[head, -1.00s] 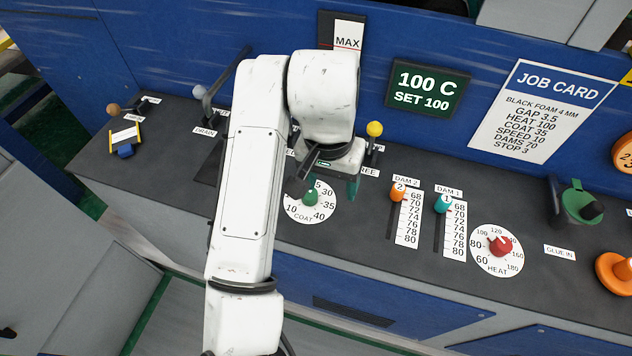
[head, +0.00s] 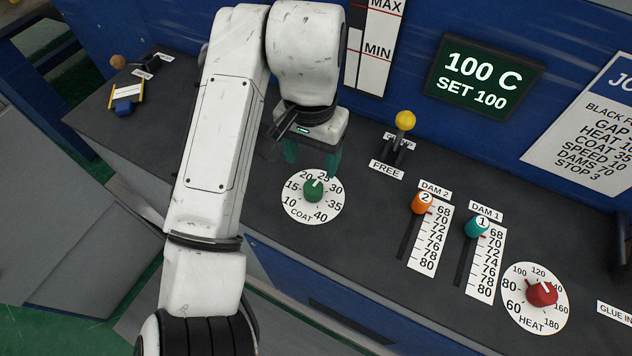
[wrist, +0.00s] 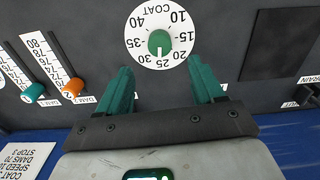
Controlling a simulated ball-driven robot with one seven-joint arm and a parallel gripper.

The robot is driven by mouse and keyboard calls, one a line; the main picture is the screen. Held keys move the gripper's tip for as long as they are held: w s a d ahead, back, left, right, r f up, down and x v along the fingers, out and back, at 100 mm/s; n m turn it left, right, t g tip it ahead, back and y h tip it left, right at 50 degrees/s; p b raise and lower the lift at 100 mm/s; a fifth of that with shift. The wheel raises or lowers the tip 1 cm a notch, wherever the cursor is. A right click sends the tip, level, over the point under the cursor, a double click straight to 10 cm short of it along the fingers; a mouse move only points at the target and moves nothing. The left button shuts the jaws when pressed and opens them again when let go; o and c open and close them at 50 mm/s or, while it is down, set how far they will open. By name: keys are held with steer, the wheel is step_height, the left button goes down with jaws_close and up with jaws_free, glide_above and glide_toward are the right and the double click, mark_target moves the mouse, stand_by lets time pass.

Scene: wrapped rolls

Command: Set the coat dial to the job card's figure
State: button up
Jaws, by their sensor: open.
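The coat dial (head: 296,205) is a round white scale with a green knob (head: 313,190) on the dark panel. Its white pointer mark stands at about 25; in the wrist view the knob (wrist: 159,42) also points to about 25. The job card (head: 590,135), cut off at the right edge, reads COAT 35. My gripper (head: 312,160) is open and empty, behind and above the dial, its green fingers apart from the knob. In the wrist view my gripper (wrist: 164,82) has its fingers spread on either side below the dial.
Right of the dial are the FREE lever with a yellow ball (head: 404,121), the orange Dam 2 slider (head: 422,203), the teal Dam 1 slider (head: 477,226) and the red heat knob (head: 542,293). A green screen (head: 480,80) reads 100 C. Panel in front of the dial is clear.

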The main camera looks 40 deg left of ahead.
mark_target(313, 187)
step_height(313, 187, down, 9)
steer(key=shift+f, duration=0.15)
stand_by(0.4)
steer(key=c, duration=1.1)
steer(key=shift+o, duration=0.2)
steer(key=shift+p, duration=0.3)
